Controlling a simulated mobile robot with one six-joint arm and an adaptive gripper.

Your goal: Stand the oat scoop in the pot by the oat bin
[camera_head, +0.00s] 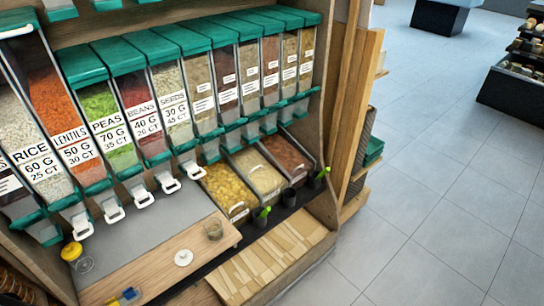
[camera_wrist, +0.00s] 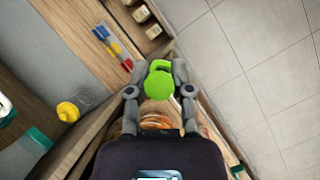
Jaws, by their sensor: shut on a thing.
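My gripper (camera_wrist: 160,88) is shut on a bright green scoop (camera_wrist: 159,80) in the wrist view, above the floor and shelf edge. My gripper is not in the head view. In the head view, a bin of pale flakes (camera_head: 258,172), likely the oat bin, stands between a yellow-filled bin and a reddish-brown one. A dark pot (camera_head: 289,195) stands in front of it and shows no scoop. The pots on either side each show a green scoop: one in front of the yellow bin (camera_head: 262,213), one at the right end (camera_head: 320,175).
Several green-lidded dispensers (camera_head: 110,100) line the back. A wooden panel (camera_head: 352,110) edges the right; open tiled floor (camera_head: 430,200) lies beyond.

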